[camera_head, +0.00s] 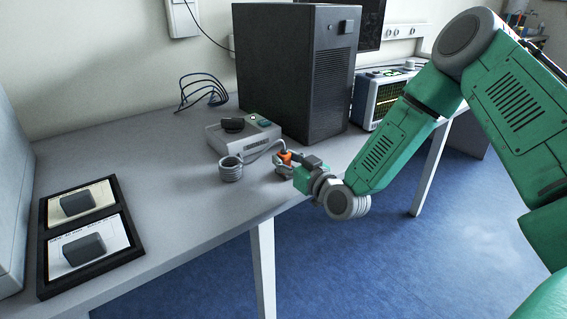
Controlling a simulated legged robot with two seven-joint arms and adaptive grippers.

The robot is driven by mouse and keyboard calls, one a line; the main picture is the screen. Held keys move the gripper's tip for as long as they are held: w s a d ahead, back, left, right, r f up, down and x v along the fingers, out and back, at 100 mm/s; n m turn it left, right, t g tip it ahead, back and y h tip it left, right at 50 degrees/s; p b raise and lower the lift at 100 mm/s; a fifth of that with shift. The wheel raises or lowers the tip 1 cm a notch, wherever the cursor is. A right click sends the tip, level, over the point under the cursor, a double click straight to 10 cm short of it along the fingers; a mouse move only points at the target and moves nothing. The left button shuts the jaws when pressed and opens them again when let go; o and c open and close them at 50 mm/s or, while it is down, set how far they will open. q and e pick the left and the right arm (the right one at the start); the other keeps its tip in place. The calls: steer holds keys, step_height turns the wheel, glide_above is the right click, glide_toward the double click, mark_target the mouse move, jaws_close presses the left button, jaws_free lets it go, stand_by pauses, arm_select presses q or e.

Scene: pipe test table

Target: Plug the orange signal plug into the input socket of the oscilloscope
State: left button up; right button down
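The orange signal plug (284,157) is at the front part of the table, right at the fingers of my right gripper (287,166). The fingers are small and overlap the plug, so I cannot tell whether they are closed on it. The oscilloscope (366,103), with a dark screen showing lines, stands at the back right. My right arm hides part of its front, and I cannot make out the input socket. My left gripper is not in view.
A grey device with a black knob (258,140) stands behind the coil. A large black computer case (290,75) stands between it and the oscilloscope. A black-framed tray (42,272) with two dark blocks lies at left. The table between tray and coil is clear.

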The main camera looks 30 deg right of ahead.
mark_target(286, 153)
steer(key=shift+d+r, duration=0.1)
steer(key=shift+d, duration=0.1)
steer(key=shift+r, duration=0.3)
step_height(286, 153, up, 8)
steer(key=p, duration=0.3)
steer(key=shift+a, duration=0.1)
steer(key=shift+r+p, duration=0.3)
steer(key=shift+r, duration=0.3)
